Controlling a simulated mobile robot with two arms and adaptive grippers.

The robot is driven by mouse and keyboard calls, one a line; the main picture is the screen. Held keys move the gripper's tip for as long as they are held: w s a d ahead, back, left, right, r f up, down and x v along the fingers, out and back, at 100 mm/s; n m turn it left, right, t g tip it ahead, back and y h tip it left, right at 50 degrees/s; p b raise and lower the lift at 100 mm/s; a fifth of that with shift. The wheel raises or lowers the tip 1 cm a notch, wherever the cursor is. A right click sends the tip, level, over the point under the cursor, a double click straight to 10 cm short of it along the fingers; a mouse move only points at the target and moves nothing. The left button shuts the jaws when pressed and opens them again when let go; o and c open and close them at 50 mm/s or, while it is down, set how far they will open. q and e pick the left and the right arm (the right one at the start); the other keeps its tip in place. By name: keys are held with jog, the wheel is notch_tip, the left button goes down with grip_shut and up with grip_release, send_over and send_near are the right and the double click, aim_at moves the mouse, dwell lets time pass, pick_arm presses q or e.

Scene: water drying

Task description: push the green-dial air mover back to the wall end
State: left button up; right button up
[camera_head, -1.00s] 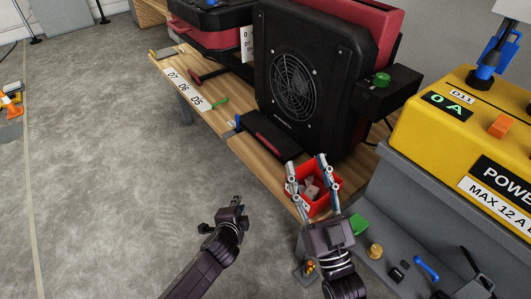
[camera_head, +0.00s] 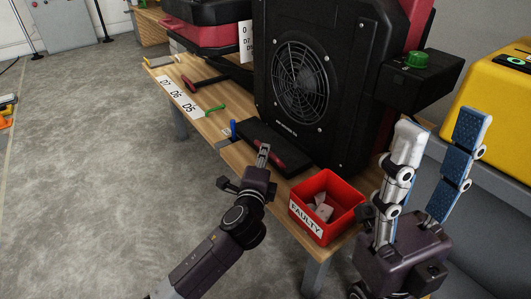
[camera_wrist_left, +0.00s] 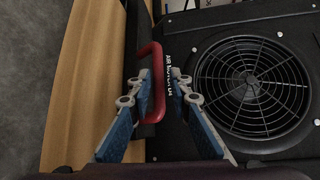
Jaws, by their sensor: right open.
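The green-dial air mover (camera_head: 335,60) is a large black box with a round grille and a red shell, standing on the wooden bench. Its green dial (camera_head: 415,60) tops a black side box at right. A low black bar with a red handle (camera_head: 285,155) lies along its front foot. My left gripper (camera_head: 263,153) is close to that handle. In the left wrist view the red handle (camera_wrist_left: 156,85) lies between the open left fingers (camera_wrist_left: 160,78); contact cannot be told. My right gripper (camera_head: 440,140) is open and empty at right, in front of the yellow unit.
A red bin marked FAULTY (camera_head: 325,205) with pale pieces stands on the bench's near end. Labels D7, D6, D5 (camera_head: 180,100) line the bench edge. Another red-and-black unit (camera_head: 205,30) stands further along. A yellow unit (camera_head: 490,100) is at right.

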pick_arm(q)
jog(key=w, duration=0.2)
jog(key=shift+w+d+f+b, duration=0.15)
jog(key=shift+w+f+b, duration=0.2)
jog(key=shift+f+b, duration=0.05)
jog(key=shift+w+d, duration=0.1)
jog(key=shift+w, duration=0.4)
grip_shut()
